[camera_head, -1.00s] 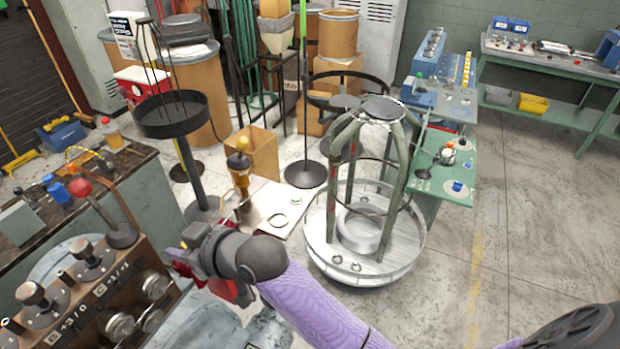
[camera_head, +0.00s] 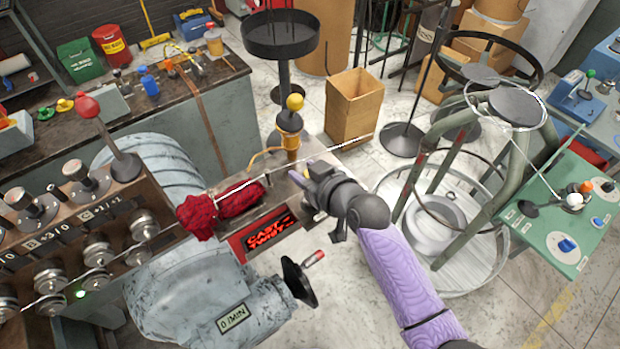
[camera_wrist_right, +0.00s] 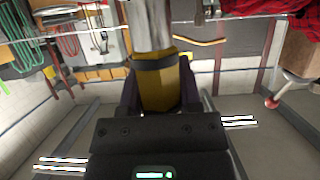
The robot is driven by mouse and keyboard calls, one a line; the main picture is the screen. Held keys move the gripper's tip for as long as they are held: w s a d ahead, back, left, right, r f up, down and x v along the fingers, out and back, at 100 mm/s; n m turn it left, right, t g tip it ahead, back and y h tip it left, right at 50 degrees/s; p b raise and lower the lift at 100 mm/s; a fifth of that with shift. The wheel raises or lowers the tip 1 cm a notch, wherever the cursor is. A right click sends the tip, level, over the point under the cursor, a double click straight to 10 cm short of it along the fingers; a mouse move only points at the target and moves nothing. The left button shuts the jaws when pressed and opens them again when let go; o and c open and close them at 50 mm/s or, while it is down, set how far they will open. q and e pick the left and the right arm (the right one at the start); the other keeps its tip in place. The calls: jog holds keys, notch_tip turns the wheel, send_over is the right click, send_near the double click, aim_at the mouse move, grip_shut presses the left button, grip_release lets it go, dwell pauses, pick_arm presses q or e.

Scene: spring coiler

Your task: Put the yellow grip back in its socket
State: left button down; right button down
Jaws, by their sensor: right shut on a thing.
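I cannot make out the socket, nor tell whether the shaft is seated. My left gripper is not in view.
A red cloth (camera_head: 235,198) and a lit sign (camera_head: 270,232) are left of my gripper. A black round tray on a post (camera_head: 281,35) stands behind. A cardboard box (camera_head: 354,107) is behind right, a green-legged frame (camera_head: 458,190) to the right. A red-knobbed lever (camera_head: 88,106) stands left.

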jog(key=shift+w+d+f, duration=0.1)
jog(key=shift+f, duration=0.45)
jog(key=shift+r, duration=0.1)
jog(key=shift+f, duration=0.25)
jog(key=shift+c, duration=1.4)
grip_release()
jog(key=shift+r, duration=0.1)
